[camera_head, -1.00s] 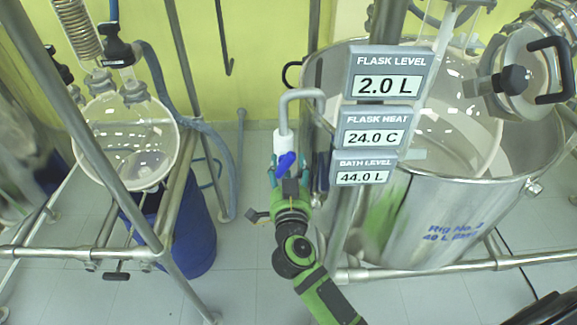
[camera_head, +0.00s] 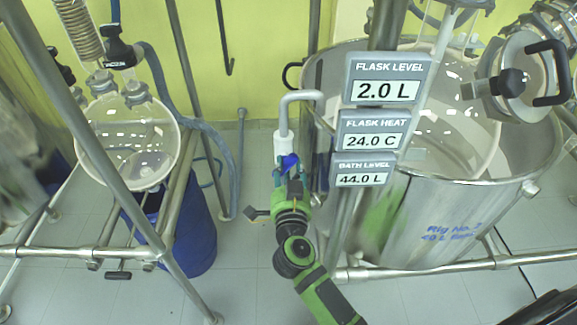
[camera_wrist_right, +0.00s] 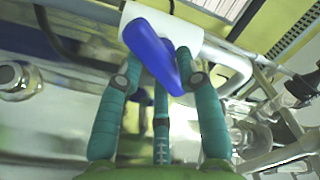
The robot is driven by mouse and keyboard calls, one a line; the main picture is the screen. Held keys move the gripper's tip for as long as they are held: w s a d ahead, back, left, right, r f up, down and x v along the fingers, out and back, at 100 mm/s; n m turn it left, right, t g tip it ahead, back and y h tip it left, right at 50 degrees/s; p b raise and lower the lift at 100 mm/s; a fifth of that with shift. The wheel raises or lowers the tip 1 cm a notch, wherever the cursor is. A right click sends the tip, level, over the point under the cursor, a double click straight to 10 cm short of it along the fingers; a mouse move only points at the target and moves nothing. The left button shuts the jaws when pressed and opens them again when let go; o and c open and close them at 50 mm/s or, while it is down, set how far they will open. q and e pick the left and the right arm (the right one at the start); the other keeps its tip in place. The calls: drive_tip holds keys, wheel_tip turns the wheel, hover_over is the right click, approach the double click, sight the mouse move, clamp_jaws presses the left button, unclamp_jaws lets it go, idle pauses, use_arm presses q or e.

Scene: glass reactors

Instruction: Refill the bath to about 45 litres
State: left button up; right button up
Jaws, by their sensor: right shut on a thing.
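The steel bath (camera_head: 440,215) stands on the right, with a clear glass vessel inside it. Its bath level display (camera_head: 362,174) reads 44.0 L. A white tap body with a blue handle (camera_head: 289,162) sits on the grey pipe (camera_head: 301,96) that bends over the bath's left rim. My right gripper (camera_head: 288,178) is at this tap. In the right wrist view its teal fingers (camera_wrist_right: 160,85) are shut on the blue handle (camera_wrist_right: 152,52). Whether water runs from the pipe cannot be seen. My left gripper is not in view.
Displays above show flask level (camera_head: 388,81) 2.0 L and flask heat (camera_head: 373,131) 24.0 C. A round glass flask (camera_head: 125,150) on a metal frame and a blue drum (camera_head: 188,235) stand at the left. Frame tubes run close to the bath.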

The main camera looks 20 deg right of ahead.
drive_tip(key=shift+m+p, duration=0.4)
drive_tip(key=shift+m, duration=0.5)
drive_tip(key=m+p, duration=0.1)
drive_tip(key=m, duration=0.1)
drive_tip(key=shift+f+m, duration=0.2)
drive_tip(key=shift+m, duration=0.2)
drive_tip(key=shift+f+m, duration=0.15)
drive_tip(key=shift+m, duration=1.3)
drive_tip(key=shift+f+m, duration=0.15)
drive_tip(key=shift+m, duration=1.3)
drive_tip(key=shift+a, duration=0.1)
drive_tip(key=o, duration=1.1)
